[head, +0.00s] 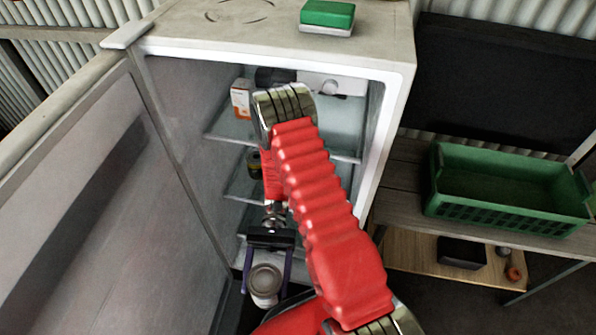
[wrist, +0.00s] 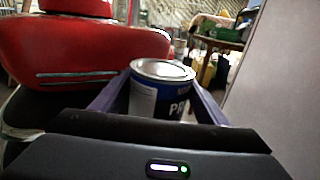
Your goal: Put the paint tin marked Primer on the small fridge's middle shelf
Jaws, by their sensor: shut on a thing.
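The paint tin (head: 265,279) is a small round can with a pale metal lid. In the wrist view it has a dark blue label with the letters "PR" (wrist: 172,106) showing; the rest of the word is hidden. My gripper (head: 267,284) is shut on the tin, one finger on each side, and holds it upright low in front of the fridge. The small fridge (head: 393,128) stands open, its door (head: 70,215) swung to the left. Its middle shelf (head: 240,187) is partly hidden behind my arm.
A dark jar or tin (head: 254,164) stands on the middle shelf. A white and orange carton (head: 241,98) stands on the shelf above. A green sponge-like block (head: 327,14) lies on the fridge top. A green crate (head: 505,206) sits on a bench at right.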

